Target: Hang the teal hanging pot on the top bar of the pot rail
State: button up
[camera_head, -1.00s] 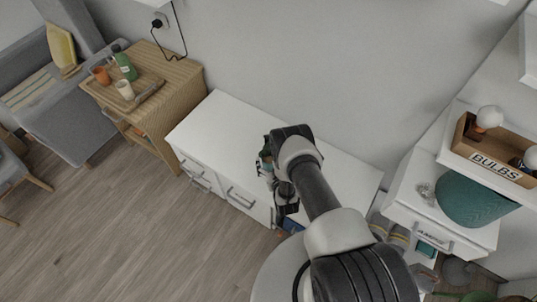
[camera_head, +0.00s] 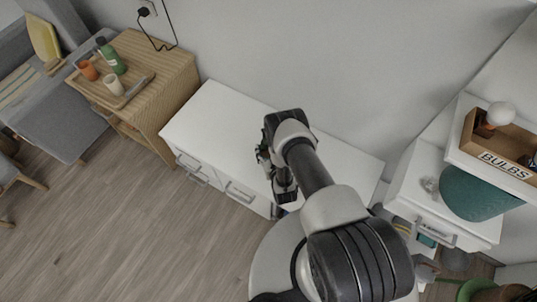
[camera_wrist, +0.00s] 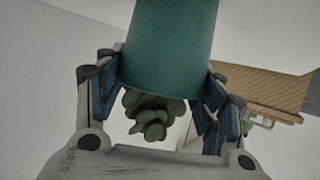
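The teal hanging pot (camera_wrist: 170,45) fills the upper middle of the wrist view, with a green leafy plant (camera_wrist: 150,118) at its lower edge. My gripper (camera_wrist: 160,92) has its blue-padded fingers on both sides of the pot, apparently touching it. In the head view my gripper (camera_head: 266,158) is over the long white cabinet (camera_head: 225,115), and the pot is mostly hidden there. I cannot make out the pot rail or its top bar in either view.
A wooden side table (camera_head: 175,85) with a tray, cups and a green bottle stands left. At right, a white shelf unit (camera_head: 415,185) holds a larger teal container (camera_head: 475,195) and a wooden bulb box (camera_head: 505,157). The cabinet top looks clear. Open floor (camera_head: 120,225) lies in front.

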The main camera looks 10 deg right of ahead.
jog(key=c, duration=0.8)
jog(key=shift+w, duration=0.1)
jog(key=shift+c, duration=0.5)
jog(key=shift+r, duration=0.1)
